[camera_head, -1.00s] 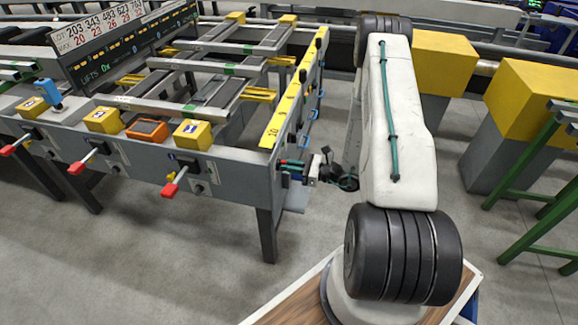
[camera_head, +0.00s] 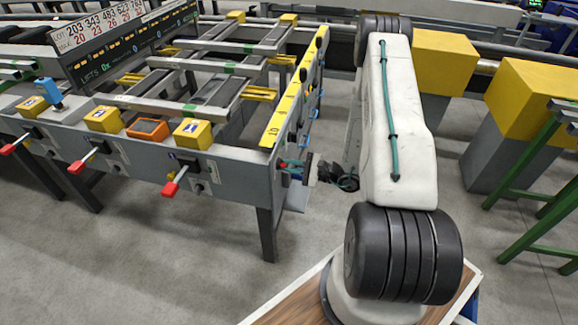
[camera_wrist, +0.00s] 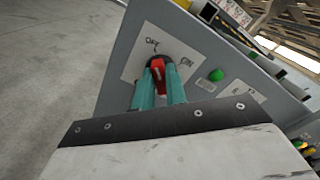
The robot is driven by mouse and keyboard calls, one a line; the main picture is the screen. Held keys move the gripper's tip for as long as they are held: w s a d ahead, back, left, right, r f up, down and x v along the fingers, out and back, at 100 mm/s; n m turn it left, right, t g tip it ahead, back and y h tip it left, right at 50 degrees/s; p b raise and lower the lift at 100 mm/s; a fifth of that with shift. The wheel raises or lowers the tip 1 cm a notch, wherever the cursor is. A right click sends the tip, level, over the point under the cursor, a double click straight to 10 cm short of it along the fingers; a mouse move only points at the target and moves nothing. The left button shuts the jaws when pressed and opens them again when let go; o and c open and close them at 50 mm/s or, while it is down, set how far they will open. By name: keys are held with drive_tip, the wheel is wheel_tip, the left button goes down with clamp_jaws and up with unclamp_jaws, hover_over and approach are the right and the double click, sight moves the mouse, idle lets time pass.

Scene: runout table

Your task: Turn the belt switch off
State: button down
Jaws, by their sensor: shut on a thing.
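The belt switch (camera_wrist: 157,66) is a red handle on a white plate lettered OFF and ON, on the grey end panel of the runout table (camera_wrist: 115,88). My gripper (camera_wrist: 159,80) has its two teal fingers closed on the red handle, one on each side. The handle's far end lies near the OFF lettering; its exact setting is partly hidden by the fingers.
A green button (camera_wrist: 216,75) sits right of the switch plate. Red-handled levers (camera_head: 170,188) stick out of the table's front. Yellow blocks on grey stands (camera_head: 443,63) and a green frame (camera_head: 540,200) stand at the right. The floor in front is clear.

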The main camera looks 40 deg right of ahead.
drive_tip(key=shift+n, duration=0.3)
idle(0.4)
drive_tip(key=c, duration=1.4)
unclamp_jaws()
drive_tip(key=shift+c, duration=0.2)
drive_tip(key=v, duration=0.7)
drive_tip(key=shift+s+d, duration=0.25)
drive_tip(key=shift+s, duration=0.1)
drive_tip(key=shift+f, duration=0.1)
